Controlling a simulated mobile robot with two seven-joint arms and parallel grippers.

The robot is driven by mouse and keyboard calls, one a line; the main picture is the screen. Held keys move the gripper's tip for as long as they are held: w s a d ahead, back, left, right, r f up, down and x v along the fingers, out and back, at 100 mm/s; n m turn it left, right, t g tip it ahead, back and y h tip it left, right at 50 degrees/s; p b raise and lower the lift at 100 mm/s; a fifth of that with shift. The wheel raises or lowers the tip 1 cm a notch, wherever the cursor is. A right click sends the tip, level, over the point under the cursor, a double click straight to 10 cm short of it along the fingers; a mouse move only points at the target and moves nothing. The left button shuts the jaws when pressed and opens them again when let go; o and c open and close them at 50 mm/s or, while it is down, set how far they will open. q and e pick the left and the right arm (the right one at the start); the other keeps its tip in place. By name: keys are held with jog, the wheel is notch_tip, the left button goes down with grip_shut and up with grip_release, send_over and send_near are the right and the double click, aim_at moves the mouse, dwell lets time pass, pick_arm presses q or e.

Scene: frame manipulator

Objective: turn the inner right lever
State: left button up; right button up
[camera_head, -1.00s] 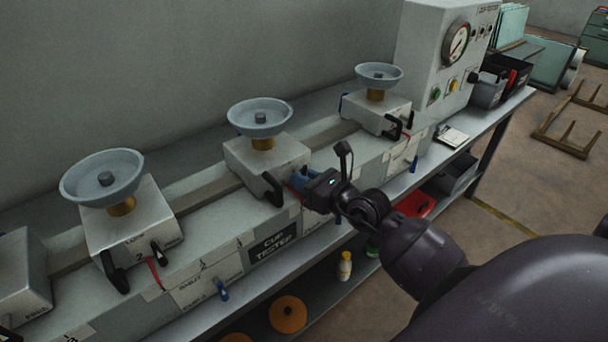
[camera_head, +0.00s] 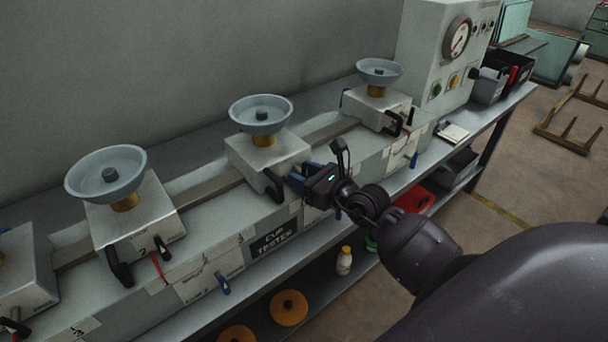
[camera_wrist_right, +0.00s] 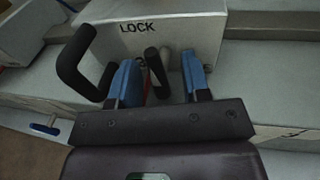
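A pale metal block (camera_head: 262,153) with a grey cup (camera_head: 261,113) on top stands at the middle of the bench fixture. It bears the word LOCK in the right wrist view (camera_wrist_right: 170,30). A short black lever (camera_wrist_right: 157,70) sticks out of its front, with a bent black handle (camera_wrist_right: 72,62) to its left. My right gripper (camera_wrist_right: 160,72) is open, its blue fingers on either side of the lever. In the head view, my right gripper (camera_head: 297,183) hides the lever. My left gripper is not in view.
Similar blocks with cups stand left (camera_head: 130,215) and right (camera_head: 377,105) along the fixture. A gauge cabinet (camera_head: 440,60) stands at the far right of the bench. The lower shelf holds orange discs (camera_head: 289,308) and a small bottle (camera_head: 344,261).

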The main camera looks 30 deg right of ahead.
jog(key=shift+s, duration=0.1)
jog(key=b+v, duration=0.1)
jog(key=v, duration=0.9)
jog(key=shift+s, duration=0.3)
jog(key=shift+d, duration=0.1)
notch_tip(320, 180, down, 12)
jog(key=s+d+m+h, duration=0.2)
jog(key=m+h, duration=0.5)
jog(key=m, duration=2.4)
jog(key=s+a+f+m+g+y, duration=0.2)
jog(key=s+a+f+m+g, duration=0.2)
jog(key=s+a+f+m, duration=0.3)
notch_tip(320, 180, down, 4)
jog(key=shift+s+a+g, duration=0.25)
jog(key=shift+a+g, duration=0.05)
jog(key=shift+a, duration=0.8)
